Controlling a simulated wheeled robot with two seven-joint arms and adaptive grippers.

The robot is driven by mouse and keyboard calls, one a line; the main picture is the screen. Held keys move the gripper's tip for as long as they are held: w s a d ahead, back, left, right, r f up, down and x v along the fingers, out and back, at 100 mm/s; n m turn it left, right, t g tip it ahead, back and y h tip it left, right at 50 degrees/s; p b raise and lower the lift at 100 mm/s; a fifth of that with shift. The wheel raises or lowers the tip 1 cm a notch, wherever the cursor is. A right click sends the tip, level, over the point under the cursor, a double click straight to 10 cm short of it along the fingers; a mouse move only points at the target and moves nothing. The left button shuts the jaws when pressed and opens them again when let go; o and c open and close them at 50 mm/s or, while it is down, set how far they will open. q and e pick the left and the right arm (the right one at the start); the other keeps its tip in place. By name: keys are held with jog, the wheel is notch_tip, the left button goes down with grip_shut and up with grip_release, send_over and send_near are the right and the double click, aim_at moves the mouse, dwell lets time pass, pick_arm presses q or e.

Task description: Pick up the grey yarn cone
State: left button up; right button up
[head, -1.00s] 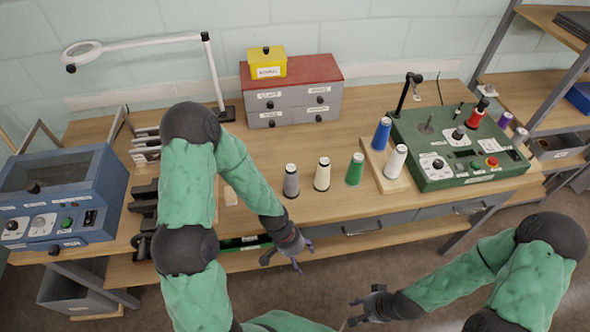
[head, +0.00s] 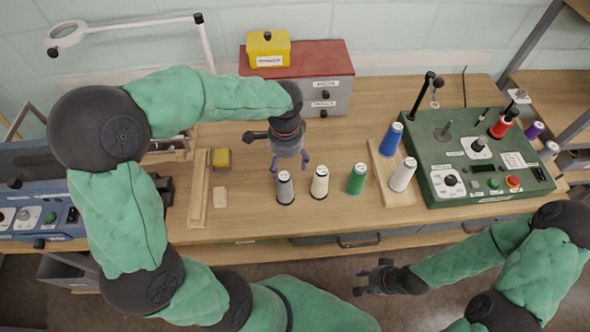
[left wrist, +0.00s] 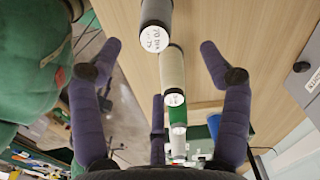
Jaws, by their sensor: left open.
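The grey yarn cone (head: 285,190) stands upright on the wooden table, leftmost in a row with a cream cone (head: 319,184) and a green cone (head: 356,180). My left gripper (head: 290,164) is open and empty just behind and above the grey cone, fingers pointing down toward it. In the left wrist view, the grey cone (left wrist: 156,22) is at the top, sideways between the spread fingertips (left wrist: 160,47); no finger visibly touches it. The cream cone (left wrist: 172,70) shows below it. My right gripper (head: 375,279) is empty in front of the table, its fingers apart.
A blue cone (head: 391,137) and a white cone (head: 402,174) stand on a wooden board right of the row. A green control box (head: 465,185) lies further right. Wooden strips and a yellow block (head: 221,158) lie left.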

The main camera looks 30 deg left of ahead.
aim_at(285, 177)
pick_arm(q)
jog(key=shift+s+f, duration=0.15)
jog(key=shift+s, duration=0.15)
jog(key=f, duration=0.2)
jog(key=f+b, duration=0.1)
jog(key=shift+s+f, duration=0.2)
jog(key=shift+f, duration=0.15)
jog(key=shift+w+f, duration=0.15)
jog(key=shift+f, duration=0.25)
jog(key=shift+a+f, duration=0.1)
jog(key=shift+f, duration=0.45)
jog(key=f+b, duration=0.1)
jog(key=f, duration=0.3)
jog(key=shift+a+f+b, duration=0.2)
jog(key=shift+f+b, duration=0.05)
jog(key=shift+b, duration=0.15)
jog(key=shift+r, duration=0.1)
jog(key=shift+c, duration=0.4)
jog(key=c, duration=1.2)
